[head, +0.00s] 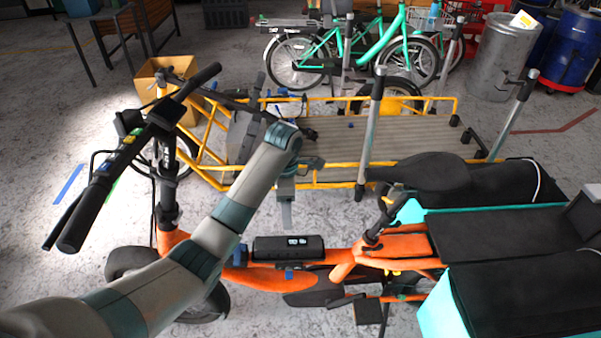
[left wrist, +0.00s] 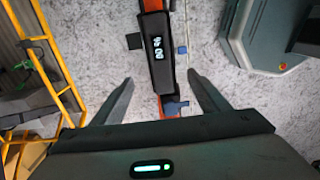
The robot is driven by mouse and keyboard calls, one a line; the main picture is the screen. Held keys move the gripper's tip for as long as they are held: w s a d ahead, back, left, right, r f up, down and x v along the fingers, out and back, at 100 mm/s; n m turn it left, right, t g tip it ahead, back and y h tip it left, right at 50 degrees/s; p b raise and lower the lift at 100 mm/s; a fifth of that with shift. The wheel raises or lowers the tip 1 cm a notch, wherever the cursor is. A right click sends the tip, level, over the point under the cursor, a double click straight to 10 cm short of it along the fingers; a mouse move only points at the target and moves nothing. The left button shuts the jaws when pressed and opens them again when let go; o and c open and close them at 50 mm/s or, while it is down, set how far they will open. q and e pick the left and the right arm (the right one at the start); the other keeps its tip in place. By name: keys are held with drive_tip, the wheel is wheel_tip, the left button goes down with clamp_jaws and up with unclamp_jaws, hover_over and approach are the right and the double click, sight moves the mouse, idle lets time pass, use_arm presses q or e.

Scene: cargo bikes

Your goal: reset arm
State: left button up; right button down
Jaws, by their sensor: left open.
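My left arm comes in from the lower left in the head view, and my left gripper (head: 287,205) hangs pointing down over the orange cargo bike (head: 262,278). In the left wrist view the two fingers of my left gripper (left wrist: 158,92) are spread apart with nothing held between them. A black box with a lit digital display (head: 288,247) sits on the orange frame, just below the gripper in the head view. It also shows beyond the fingertips in the left wrist view (left wrist: 157,50). My right gripper is in neither view.
A yellow cargo bike (head: 330,186) with a slatted bed stands behind the orange one. Black handlebars (head: 130,160) rise at the left. A teal-edged cargo box (head: 440,300) is at the right. A cardboard box (head: 150,75) and green bikes (head: 345,50) stand farther back.

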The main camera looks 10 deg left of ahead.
use_arm(q)
drive_tip(key=s+f+m+t, duration=0.1)
drive_tip(key=s+f+m, duration=0.5)
drive_tip(key=s, duration=0.4)
drive_tip(key=s+f+m+t, duration=0.1)
drive_tip(key=s+f+m, duration=0.5)
drive_tip(key=s, duration=0.3)
drive_tip(key=s+a+r+m+t, duration=0.1)
drive_tip(key=s+a+r+m, duration=0.1)
drive_tip(key=s+m, duration=0.65)
drive_tip(key=s+a+r+m+t, duration=0.1)
drive_tip(key=s+a+r+m, duration=0.15)
drive_tip(key=s, duration=1.05)
drive_tip(key=s+d+x, duration=0.1)
drive_tip(key=d+x, duration=0.1)
drive_tip(key=x, duration=0.9)
drive_tip(key=s+d+f+x, duration=0.1)
drive_tip(key=d+x, duration=0.1)
drive_tip(key=x, duration=0.9)
drive_tip(key=s+f+t, duration=0.1)
drive_tip(key=s+f, duration=0.2)
drive_tip(key=f, duration=0.5)
drive_tip(key=s+d+f+t+h, duration=0.1)
drive_tip(key=s+f, duration=0.3)
drive_tip(key=f, duration=0.4)
drive_tip(key=shift+f+m+h, duration=0.3)
drive_tip(key=shift+f+m, duration=0.1)
